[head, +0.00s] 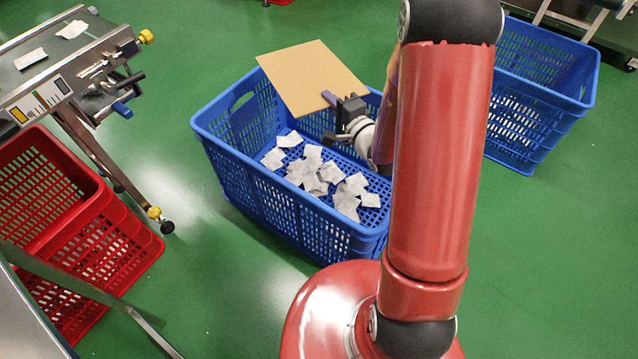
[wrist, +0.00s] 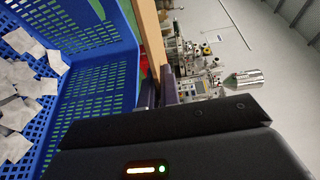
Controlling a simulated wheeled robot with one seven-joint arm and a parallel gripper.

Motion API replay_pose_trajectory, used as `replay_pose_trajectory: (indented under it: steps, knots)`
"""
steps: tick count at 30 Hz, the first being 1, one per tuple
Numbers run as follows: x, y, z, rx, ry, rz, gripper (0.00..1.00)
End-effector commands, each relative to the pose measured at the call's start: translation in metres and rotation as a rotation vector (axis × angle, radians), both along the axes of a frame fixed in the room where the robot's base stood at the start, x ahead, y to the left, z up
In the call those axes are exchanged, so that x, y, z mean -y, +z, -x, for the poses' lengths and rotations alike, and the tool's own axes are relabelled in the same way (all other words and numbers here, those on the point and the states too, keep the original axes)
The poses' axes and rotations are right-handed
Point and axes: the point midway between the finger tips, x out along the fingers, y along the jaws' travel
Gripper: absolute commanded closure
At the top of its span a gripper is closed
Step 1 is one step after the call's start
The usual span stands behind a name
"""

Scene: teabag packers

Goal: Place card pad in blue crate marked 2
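The card pad (head: 312,77) is a flat tan square sheet, held at a tilt above the far rim of a blue crate (head: 232,170). My gripper (head: 340,101) is shut on the near right edge of the pad. In the wrist view the pad (wrist: 151,35) shows edge-on, running up from the gripper fingers (wrist: 158,92). White teabags (head: 318,172) lie scattered on the floor of the crate, and they also show at the left of the wrist view (wrist: 25,85). I cannot see a number on the crate.
A second blue crate (head: 545,75) stands at the right, partly behind my arm. A red crate (head: 75,250) stands at the left. A conveyor (head: 65,60) with white teabags is at the upper left. Green floor is clear at the upper left of the blue crate.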

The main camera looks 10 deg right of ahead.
Motion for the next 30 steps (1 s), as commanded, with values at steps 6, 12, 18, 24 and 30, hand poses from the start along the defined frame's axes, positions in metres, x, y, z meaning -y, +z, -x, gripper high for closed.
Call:
replay_pose_trajectory:
  steps: [6,12,18,24,30]
  knots:
    - [-0.013,-0.003,-0.010,-0.053,0.106,0.021,1.00]
    - [-0.027,-0.008,-0.019,-0.128,0.232,0.058,1.00]
    - [-0.035,-0.022,-0.031,-0.250,0.390,0.134,1.00]
    - [-0.017,-0.042,-0.045,-0.395,0.484,0.233,1.00]
    - [0.012,-0.052,-0.059,-0.495,0.492,0.291,1.00]
